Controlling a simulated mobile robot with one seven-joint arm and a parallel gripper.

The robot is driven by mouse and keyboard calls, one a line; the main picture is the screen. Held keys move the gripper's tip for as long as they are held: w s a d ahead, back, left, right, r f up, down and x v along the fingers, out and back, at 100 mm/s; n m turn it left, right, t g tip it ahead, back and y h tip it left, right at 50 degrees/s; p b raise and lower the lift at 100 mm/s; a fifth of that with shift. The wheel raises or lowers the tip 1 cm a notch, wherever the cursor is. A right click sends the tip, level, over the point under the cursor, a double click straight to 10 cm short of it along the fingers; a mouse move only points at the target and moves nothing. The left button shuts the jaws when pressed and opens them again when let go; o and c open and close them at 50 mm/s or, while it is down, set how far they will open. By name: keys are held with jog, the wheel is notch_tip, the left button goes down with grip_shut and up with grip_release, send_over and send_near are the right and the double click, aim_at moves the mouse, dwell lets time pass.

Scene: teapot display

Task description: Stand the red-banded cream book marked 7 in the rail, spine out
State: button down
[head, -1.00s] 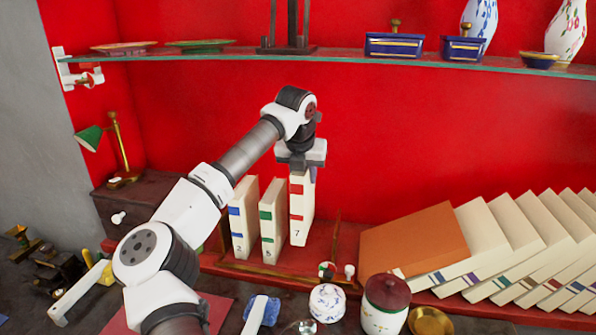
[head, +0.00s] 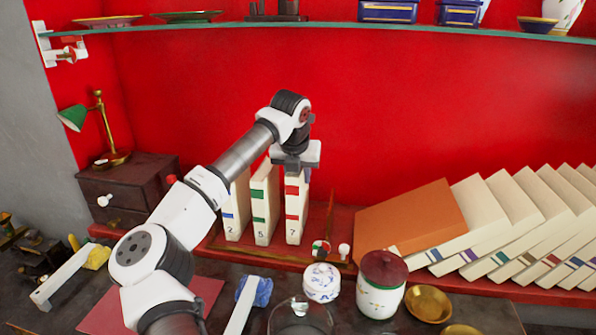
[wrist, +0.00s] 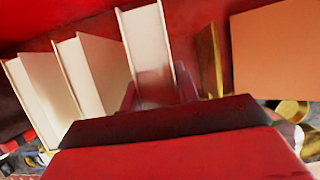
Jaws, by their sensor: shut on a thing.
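The red-banded cream book marked 7 (head: 295,213) stands upright in the rail (head: 325,234), its banded spine facing out toward the head camera. My gripper (head: 296,172) is above it and shut on its top end. In the wrist view the book (wrist: 149,45) sits between the two fingers (wrist: 160,95). To its left in the rail stand the green-banded book marked 5 (head: 263,210) and the blue-banded book marked 2 (head: 236,212). Whether the book's bottom touches the rail floor is hard to tell.
An orange book (head: 412,222) and several cream books (head: 480,213) lean on the shelf at right. A red-lidded jar (head: 378,290), a small lidded pot (head: 322,282) and a brass bowl (head: 428,304) stand in front. A glass shelf (head: 330,23) runs above.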

jog(key=shift+f, duration=0.6)
jog(key=shift+f+b, duration=0.4)
jog(key=shift+b, duration=0.15)
jog(key=c, duration=1)
grip_release()
jog(key=shift+o, duration=0.2)
